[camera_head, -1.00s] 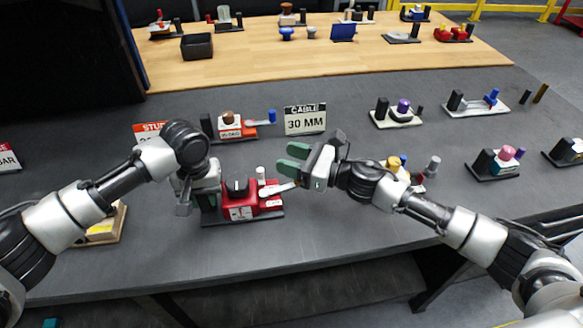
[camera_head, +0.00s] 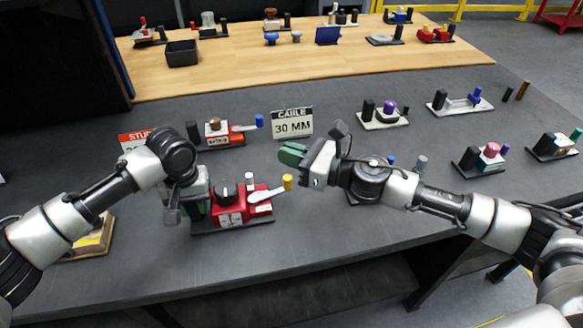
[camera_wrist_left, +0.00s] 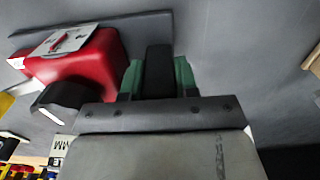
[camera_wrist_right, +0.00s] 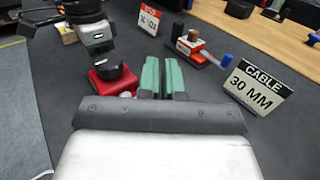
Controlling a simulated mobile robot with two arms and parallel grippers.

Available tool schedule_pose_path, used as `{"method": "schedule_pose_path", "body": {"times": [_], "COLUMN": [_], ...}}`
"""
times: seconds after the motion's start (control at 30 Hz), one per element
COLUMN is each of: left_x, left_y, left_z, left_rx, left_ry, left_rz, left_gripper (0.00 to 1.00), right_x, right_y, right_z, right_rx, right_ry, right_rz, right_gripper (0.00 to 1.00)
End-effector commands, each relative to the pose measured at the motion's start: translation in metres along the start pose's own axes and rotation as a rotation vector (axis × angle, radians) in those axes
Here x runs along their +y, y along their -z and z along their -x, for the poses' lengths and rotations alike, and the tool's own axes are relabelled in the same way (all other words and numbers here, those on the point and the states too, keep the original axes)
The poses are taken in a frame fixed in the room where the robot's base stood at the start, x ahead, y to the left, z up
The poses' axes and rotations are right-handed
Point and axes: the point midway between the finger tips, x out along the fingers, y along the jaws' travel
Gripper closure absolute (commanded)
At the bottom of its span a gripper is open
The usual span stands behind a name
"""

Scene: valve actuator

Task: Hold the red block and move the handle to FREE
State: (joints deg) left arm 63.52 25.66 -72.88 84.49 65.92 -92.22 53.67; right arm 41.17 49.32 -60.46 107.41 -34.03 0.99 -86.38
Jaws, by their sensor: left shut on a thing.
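The red block (camera_head: 230,205) sits on a dark base plate, with a black knob and a white label. A white handle (camera_head: 264,195) with a yellow tip (camera_head: 287,183) points right from it. My left gripper (camera_head: 197,208) is at the block's left end. In the left wrist view its green fingers (camera_wrist_left: 159,75) are shut on a black post (camera_wrist_left: 159,72) beside the red body. My right gripper (camera_head: 290,154) is empty, above and behind the yellow tip and apart from it in the picture. Its green fingers lie close together in the right wrist view (camera_wrist_right: 163,78). No FREE mark is readable.
Behind stand an orange-red unit (camera_head: 222,133) with a blue-tipped handle and a CABLE 30 MM sign (camera_head: 292,124). Another unit is partly hidden under my right arm. More units stand at the right. Grey table in front of the red block is clear.

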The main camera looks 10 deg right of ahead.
Motion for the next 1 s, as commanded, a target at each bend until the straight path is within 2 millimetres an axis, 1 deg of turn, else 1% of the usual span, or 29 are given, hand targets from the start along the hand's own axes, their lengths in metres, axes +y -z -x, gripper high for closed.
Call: {"method": "schedule_pose_path", "body": {"times": [0.03,0.1,0.17,0.2,0.3,0.4,0.5,0.6,0.67,0.77,1.0], "left_x": [0.000,0.000,0.000,0.000,0.000,0.000,0.000,0.000,0.000,0.000,0.000], "left_y": [-0.003,-0.003,-0.003,-0.003,-0.003,-0.003,-0.003,-0.003,-0.003,-0.003,-0.003], "left_z": [-0.005,-0.005,-0.005,-0.005,-0.005,-0.005,-0.006,-0.006,-0.006,-0.006,-0.006], "left_rx": [-0.011,-0.011,-0.011,-0.011,-0.011,-0.011,-0.012,-0.012,-0.012,-0.012,-0.012], "left_ry": [0.002,0.002,0.002,0.002,0.002,0.003,0.003,0.003,0.003,0.003,0.003], "left_rz": [-0.001,-0.002,-0.002,-0.002,-0.002,-0.002,-0.002,-0.003,-0.003,-0.003,-0.003], "left_gripper": [1.00,1.00,1.00,1.00,1.00,1.00,1.00,1.00,1.00,1.00,1.00], "right_x": [0.006,0.014,0.022,0.027,0.040,0.051,0.058,0.059,0.058,0.052,0.032], "right_y": [0.011,0.023,0.031,0.036,0.046,0.051,0.054,0.055,0.057,0.060,0.074], "right_z": [0.017,0.040,0.060,0.073,0.102,0.125,0.139,0.142,0.138,0.125,0.080], "right_rx": [0.020,0.049,0.080,0.104,0.167,0.222,0.260,0.277,0.279,0.276,0.275], "right_ry": [0.046,0.121,0.182,0.221,0.304,0.365,0.402,0.420,0.423,0.423,0.421], "right_rz": [-0.013,-0.025,-0.034,-0.040,-0.049,-0.052,-0.053,-0.052,-0.053,-0.053,-0.053], "right_gripper": [1.00,1.00,1.00,1.00,1.00,1.00,1.00,1.00,1.00,1.00,1.00]}}
